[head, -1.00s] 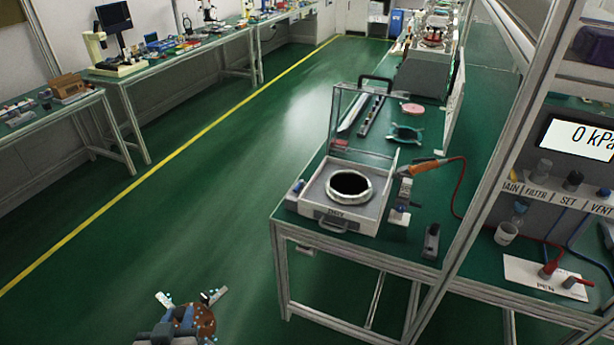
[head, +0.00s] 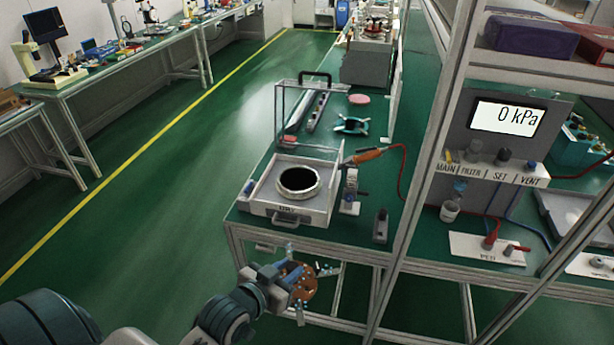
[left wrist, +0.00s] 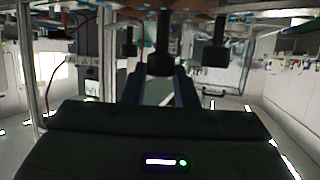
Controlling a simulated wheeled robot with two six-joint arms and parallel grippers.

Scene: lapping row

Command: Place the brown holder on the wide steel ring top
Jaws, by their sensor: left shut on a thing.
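The brown holder (head: 303,280) is a round brown disc with small pale pieces on it, in the head view just in front of the bench's near edge. My left gripper (head: 294,284) is shut on it, clear of the bench. In the left wrist view, the holder's edge (left wrist: 180,14) runs along the top with dark knobs hanging below it. The wide steel ring (head: 298,196) lies in a pale open box on the bench, beyond and above the holder in the picture. Its middle is dark, and nothing stands on it. My right gripper is not in view.
The box (head: 262,205) has a raised clear lid at its back. An orange-handled tool (head: 368,155), a small stand (head: 350,195) and a dark block (head: 380,228) are to its right. A frame post (head: 408,200) rises further right. The floor at left is clear.

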